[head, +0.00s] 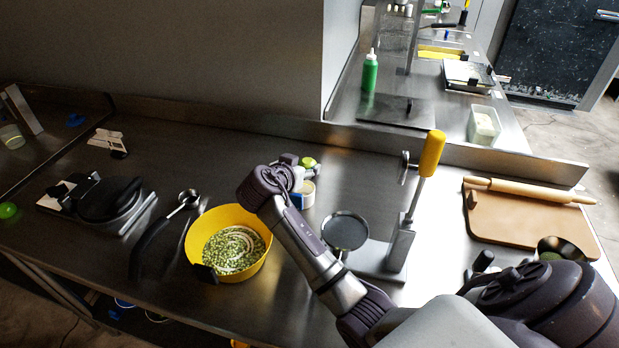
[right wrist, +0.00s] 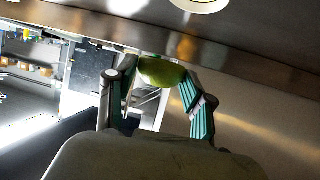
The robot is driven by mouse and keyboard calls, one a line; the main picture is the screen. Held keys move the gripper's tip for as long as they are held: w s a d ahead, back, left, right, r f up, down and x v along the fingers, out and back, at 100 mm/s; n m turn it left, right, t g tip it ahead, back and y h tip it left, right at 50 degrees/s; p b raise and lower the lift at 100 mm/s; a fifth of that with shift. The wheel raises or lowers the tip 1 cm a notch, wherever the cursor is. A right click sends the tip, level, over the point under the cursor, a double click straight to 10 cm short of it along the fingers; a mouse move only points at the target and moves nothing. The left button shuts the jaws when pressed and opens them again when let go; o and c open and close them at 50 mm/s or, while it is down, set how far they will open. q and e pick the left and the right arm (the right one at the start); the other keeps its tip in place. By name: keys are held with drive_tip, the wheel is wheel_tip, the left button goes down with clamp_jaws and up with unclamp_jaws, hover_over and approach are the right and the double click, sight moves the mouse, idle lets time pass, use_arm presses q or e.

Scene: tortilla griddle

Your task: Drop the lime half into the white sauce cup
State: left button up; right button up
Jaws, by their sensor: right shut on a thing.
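The green lime half (head: 308,162) shows just past the fingers of my right gripper (head: 299,165) in the head view. In the right wrist view the lime half (right wrist: 161,72) sits between the two fingers, which are shut on it. The white sauce cup (head: 307,194) stands on the steel counter just beside the gripper, partly hidden by it in the head view. A white round rim, seemingly the cup (right wrist: 201,3), is cut off at the top of the right wrist view. My left gripper is not in view.
A yellow bowl (head: 193,235) of green pieces stands left of my right arm. A tortilla press (head: 430,155) with a yellow handle and round dark plate stands to the right. A board (head: 520,222) with a rolling pin (head: 530,190) lies farther right. The counter behind the gripper is clear.

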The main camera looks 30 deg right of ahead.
drive_tip(key=shift+w+d, duration=0.25)
drive_tip(key=shift+d, duration=0.05)
drive_tip(key=shift+f, duration=0.15)
drive_tip(key=shift+s+a+f+b, duration=0.15)
drive_tip(key=shift+a+f+b, duration=0.05)
drive_tip(key=shift+f+b, duration=0.35)
drive_tip(key=shift+s+a+f+b, duration=0.15)
drive_tip(key=shift+f+b, duration=0.3)
drive_tip(key=shift+b, duration=0.1)
drive_tip(key=f+b, duration=0.1)
drive_tip(key=f, duration=0.2)
drive_tip(key=shift+w+d+b, duration=0.15)
drive_tip(key=shift+d+b, duration=0.05)
drive_tip(key=shift+b, duration=0.2)
drive_tip(key=shift+f, duration=0.2)
drive_tip(key=shift+a, duration=0.1)
drive_tip(key=o, duration=1)
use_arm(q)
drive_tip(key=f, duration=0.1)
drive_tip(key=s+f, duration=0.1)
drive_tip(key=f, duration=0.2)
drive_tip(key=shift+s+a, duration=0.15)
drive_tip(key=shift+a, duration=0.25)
use_arm(e)
drive_tip(key=v, duration=1.2)
drive_tip(key=shift+w, duration=0.1)
